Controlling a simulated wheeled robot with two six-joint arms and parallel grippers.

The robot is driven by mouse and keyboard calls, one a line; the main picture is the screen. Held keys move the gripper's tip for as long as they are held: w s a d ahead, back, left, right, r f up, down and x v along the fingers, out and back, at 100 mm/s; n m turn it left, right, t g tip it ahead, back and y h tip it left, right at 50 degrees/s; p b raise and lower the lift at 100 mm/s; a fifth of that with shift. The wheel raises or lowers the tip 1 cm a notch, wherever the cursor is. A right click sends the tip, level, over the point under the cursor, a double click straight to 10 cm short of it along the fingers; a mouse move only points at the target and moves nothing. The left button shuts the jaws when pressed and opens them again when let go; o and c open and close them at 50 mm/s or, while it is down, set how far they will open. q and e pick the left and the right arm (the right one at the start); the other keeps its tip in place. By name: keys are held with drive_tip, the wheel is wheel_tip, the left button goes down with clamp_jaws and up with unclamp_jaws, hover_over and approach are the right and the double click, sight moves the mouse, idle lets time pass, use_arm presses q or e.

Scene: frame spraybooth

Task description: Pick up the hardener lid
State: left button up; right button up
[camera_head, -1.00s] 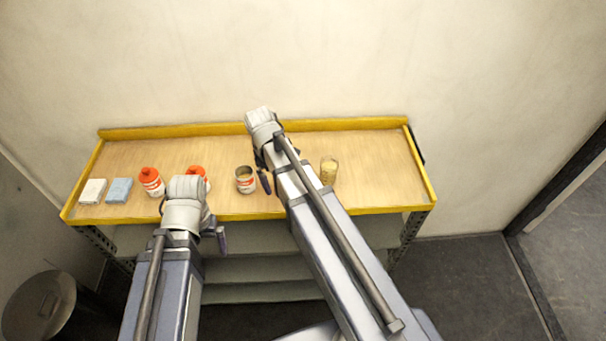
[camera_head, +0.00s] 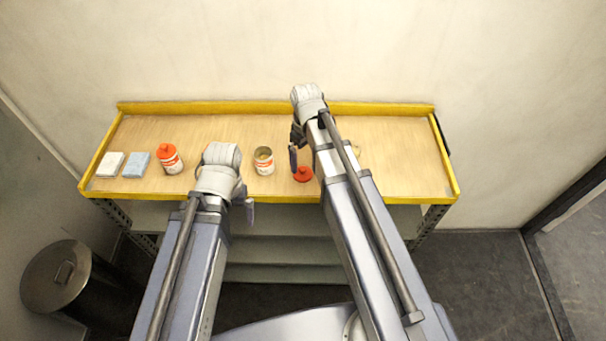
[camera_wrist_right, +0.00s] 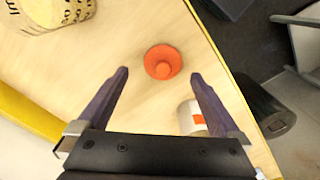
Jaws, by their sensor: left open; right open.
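The red-orange lid (camera_head: 303,174) lies on the wooden bench top, near its front edge and beside my right arm. In the right wrist view the lid (camera_wrist_right: 163,62) shows round with a raised middle, between the fingertips of my right gripper (camera_wrist_right: 159,74), with a gap on each side. That gripper is open and empty; in the head view the gripper (camera_head: 296,152) is partly hidden by its arm. An open can (camera_head: 264,160) with a white and orange label stands left of the lid. My left gripper (camera_head: 247,208) is open near the bench's front edge, its fingers mostly hidden.
A red-capped bottle (camera_head: 170,158), a blue pad (camera_head: 136,165) and a white pad (camera_head: 109,165) are on the bench's left. A cup with printed marks (camera_wrist_right: 58,12) shows in the wrist view. A yellow rim (camera_head: 270,107) edges the bench. A metal bin (camera_head: 62,275) stands at left.

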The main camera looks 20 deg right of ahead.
sight(303, 168)
drive_tip(key=shift+w+a+f+b, duration=0.1)
drive_tip(key=shift+a+f+b, duration=0.1)
drive_tip(key=shift+f+b, duration=1.15)
drive_tip(key=shift+a+f+b, duration=0.15)
drive_tip(key=shift+f+b, duration=1.05)
drive_tip(key=shift+f, duration=0.1)
use_arm(q)
wheel_tip(303, 168, down, 5)
drive_tip(key=shift+f, duration=0.1)
use_arm(e)
drive_tip(key=shift+r, duration=0.1)
drive_tip(key=c, duration=1.2)
drive_tip(key=shift+c, duration=0.2)
